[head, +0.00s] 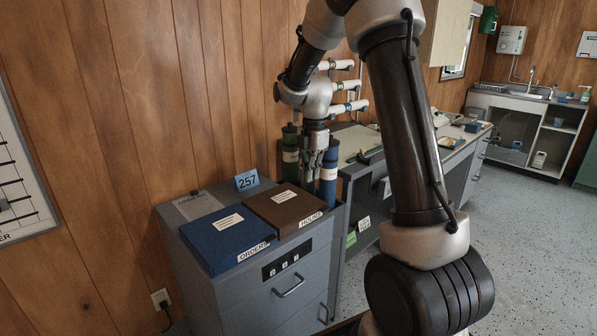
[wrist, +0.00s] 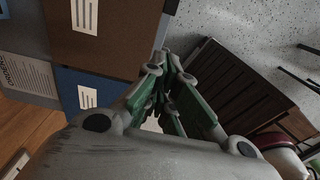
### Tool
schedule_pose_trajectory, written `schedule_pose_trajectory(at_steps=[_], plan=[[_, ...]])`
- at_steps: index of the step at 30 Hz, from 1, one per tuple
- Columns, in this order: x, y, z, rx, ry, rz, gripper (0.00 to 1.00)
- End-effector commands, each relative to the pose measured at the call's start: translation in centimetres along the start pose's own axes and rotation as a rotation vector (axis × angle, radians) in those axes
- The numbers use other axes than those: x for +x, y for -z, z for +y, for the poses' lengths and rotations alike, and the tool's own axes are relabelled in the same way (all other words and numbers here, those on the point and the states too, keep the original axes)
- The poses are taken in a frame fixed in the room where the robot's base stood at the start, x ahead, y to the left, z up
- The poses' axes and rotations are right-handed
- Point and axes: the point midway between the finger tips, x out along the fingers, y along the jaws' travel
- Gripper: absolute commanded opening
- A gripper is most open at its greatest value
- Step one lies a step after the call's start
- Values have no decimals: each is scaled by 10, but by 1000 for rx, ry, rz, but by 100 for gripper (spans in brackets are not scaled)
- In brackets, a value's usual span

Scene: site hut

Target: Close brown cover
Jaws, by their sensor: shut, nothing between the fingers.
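The brown cover (head: 283,212) lies flat on top of the grey cabinet, with a white label on it and an "HOURS" tag at its front edge. It looks down, level with the blue cover beside it. In the wrist view the brown cover (wrist: 112,38) fills the upper left. My gripper (head: 310,181) points down near the cover's right rear corner, apparently a little above it and in front of the upright tubes. In the wrist view my gripper (wrist: 172,62) has its green-padded fingers together, empty, just beyond the brown cover's edge.
The blue cover (head: 226,238), tagged "ORDERS", lies left of the brown one. A grey panel (head: 196,204) and a blue "257" sign (head: 247,180) are behind. A blue tube (head: 328,176) and a green tube (head: 290,156) stand close to my gripper. A desk (head: 352,137) adjoins the right.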

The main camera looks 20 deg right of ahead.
Motion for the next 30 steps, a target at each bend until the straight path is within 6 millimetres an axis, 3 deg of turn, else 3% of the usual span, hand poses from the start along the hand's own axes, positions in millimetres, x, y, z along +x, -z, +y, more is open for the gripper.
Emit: schedule_pose_trajectory(at_steps=[3, 12, 21, 30], plan=[[15, -21, 0, 8, 2, 112, 0], [56, -58, -1, 4, 3, 395, 0], [94, -76, -1, -2, 4, 383, 0], [117, -84, 0, -3, 4, 381, 0]])
